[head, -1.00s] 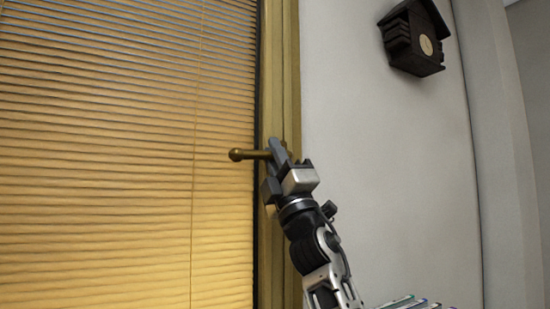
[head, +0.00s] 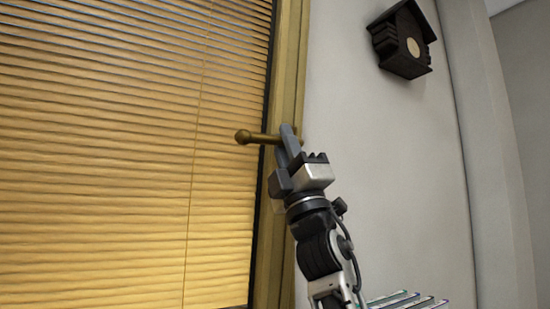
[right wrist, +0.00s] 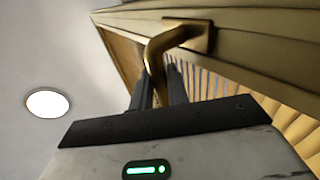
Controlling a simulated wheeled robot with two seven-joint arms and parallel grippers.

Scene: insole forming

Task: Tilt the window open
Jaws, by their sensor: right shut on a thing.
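The window (head: 120,160), covered by yellow slatted blinds, fills the left of the head view. Its brass frame (head: 292,60) slants, with its top leaning to the right. A brass handle (head: 245,137) lies level, its knobbed end pointing left. My right gripper (head: 286,140) is shut on the handle near its mount, its fingers hiding part of it. In the right wrist view the handle (right wrist: 165,42) bends from its plate on the frame down between the fingers (right wrist: 158,88). My left gripper is out of view.
A dark wooden cuckoo clock (head: 402,42) hangs on the pale wall right of the window. Several thin items, perhaps books (head: 405,300), show at the bottom edge, right of my arm. A round ceiling light (right wrist: 48,103) shows in the right wrist view.

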